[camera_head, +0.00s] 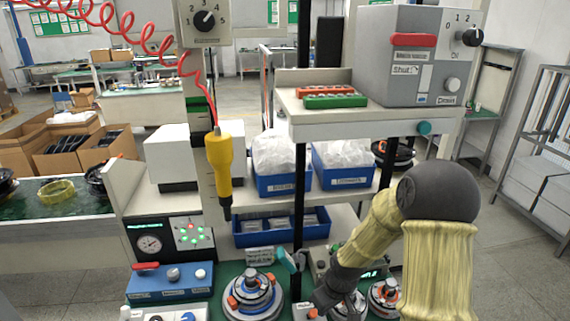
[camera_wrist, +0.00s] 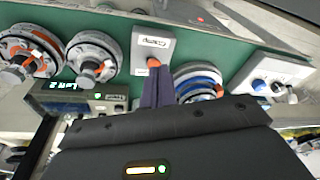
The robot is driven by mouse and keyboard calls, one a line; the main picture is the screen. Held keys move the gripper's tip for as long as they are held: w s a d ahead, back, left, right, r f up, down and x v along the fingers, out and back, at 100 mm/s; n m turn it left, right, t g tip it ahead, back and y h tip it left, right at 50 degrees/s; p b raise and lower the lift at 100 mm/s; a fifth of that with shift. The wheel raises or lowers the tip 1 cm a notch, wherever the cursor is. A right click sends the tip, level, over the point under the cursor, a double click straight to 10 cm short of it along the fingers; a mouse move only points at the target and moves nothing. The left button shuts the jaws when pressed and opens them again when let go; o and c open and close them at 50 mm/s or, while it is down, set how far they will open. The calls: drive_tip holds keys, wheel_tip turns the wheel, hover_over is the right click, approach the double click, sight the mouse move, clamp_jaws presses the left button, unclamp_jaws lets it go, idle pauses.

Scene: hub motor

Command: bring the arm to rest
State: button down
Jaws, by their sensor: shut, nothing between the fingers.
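My arm (camera_head: 438,225), in pale yellow sleeves with a dark grey elbow, reaches down over the right side of the workbench in the head view. My gripper (camera_wrist: 155,75) shows in the wrist view as two dark, slim fingers pressed together with nothing between them. Its tips overlap the lower edge of a grey box (camera_wrist: 153,44) marked "Clamp", close by its orange button (camera_wrist: 153,62). I cannot tell whether they touch. In the head view the gripper's fingers cannot be made out clearly at the bottom of the bench.
Round hub motors (camera_head: 254,293) sit on the green bench top around the gripper. A shelf (camera_head: 310,118) carrying a grey control box (camera_head: 412,60) stands above and left of my elbow. A yellow screwdriver (camera_head: 219,155) hangs on a red coiled hose. Blue bins (camera_head: 343,172) fill lower shelves.

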drive_tip(key=s+d+r+m+t+h+b, duration=0.1)
drive_tip(key=s+d+r+m, duration=0.1)
drive_tip(key=s+r+m, duration=0.4)
drive_tip(key=s+r, duration=0.5)
drive_tip(key=s, duration=0.2)
drive_tip(key=shift+s+h, duration=0.3)
drive_tip(key=shift+h, duration=0.1)
drive_tip(key=shift+w+d, duration=0.1)
